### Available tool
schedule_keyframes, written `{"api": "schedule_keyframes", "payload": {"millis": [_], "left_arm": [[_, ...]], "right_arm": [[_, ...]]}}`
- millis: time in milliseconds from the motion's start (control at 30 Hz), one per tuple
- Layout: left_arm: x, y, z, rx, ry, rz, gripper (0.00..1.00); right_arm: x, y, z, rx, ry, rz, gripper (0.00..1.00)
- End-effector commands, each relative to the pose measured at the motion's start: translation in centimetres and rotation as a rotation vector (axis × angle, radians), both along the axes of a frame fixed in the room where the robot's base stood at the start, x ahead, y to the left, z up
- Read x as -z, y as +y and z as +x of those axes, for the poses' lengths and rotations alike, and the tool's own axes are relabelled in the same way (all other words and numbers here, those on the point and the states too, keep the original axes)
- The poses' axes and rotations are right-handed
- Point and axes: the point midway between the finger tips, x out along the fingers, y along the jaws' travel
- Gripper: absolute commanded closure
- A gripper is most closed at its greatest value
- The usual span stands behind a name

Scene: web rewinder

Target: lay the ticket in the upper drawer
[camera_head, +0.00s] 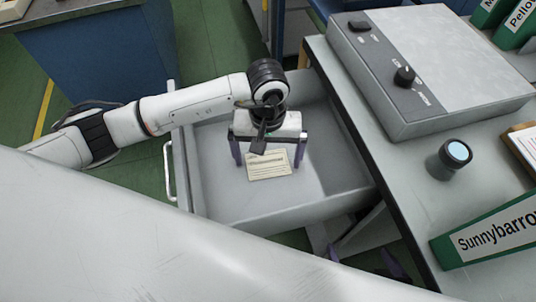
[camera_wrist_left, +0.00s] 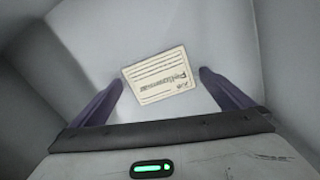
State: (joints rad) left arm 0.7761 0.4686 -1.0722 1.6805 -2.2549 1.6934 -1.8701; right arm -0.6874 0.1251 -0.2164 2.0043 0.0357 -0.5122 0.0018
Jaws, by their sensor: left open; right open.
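The ticket (camera_head: 269,166) is a small cream card with printed lines. It appears to lie flat on the floor of the open grey drawer (camera_head: 225,207), which has a handle on its left front. My left gripper (camera_head: 268,163) is open above the ticket inside the drawer. In the left wrist view the ticket (camera_wrist_left: 160,75) shows between the two purple fingers, with a gap on each side. My right gripper (camera_head: 355,252) is open and empty, low beside the table's edge below the drawer, partly hidden by my white arm in the foreground.
The table on the right holds a grey control box (camera_head: 430,60) with a knob, a dark cylinder (camera_head: 449,160) and a green Sunnybarrow binder (camera_head: 490,232). A blue cabinet (camera_head: 95,60) stands at the back left. The visible drawer floor around the ticket is clear.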

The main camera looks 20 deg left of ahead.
Motion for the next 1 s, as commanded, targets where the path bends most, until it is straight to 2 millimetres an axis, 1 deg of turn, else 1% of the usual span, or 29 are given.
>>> {"api": "schedule_keyframes", "payload": {"millis": [300,400,500,600,700,1000], "left_arm": [[-6.7,0.0,0.2,0.002,-0.008,-0.001,0.0],[-8.7,0.0,0.2,0.002,-0.008,-0.001,0.0],[-10.3,0.0,0.1,0.001,-0.005,-0.001,0.0],[-11.3,0.0,0.1,0.001,-0.005,-0.002,0.0],[-11.9,0.0,0.0,0.001,-0.001,-0.001,0.0],[-12.0,0.0,0.0,0.0,-0.002,-0.002,0.0]], "right_arm": [[-0.1,0.0,0.0,-0.001,-0.002,-0.002,0.0],[-0.1,0.0,0.0,-0.001,-0.002,-0.002,0.0],[0.0,0.0,0.0,-0.001,-0.001,-0.002,0.0],[0.0,0.0,0.0,-0.001,-0.001,-0.002,0.0],[0.0,0.0,0.0,-0.001,-0.001,-0.002,0.0],[0.0,0.0,0.0,-0.001,0.0,-0.001,0.0]]}}
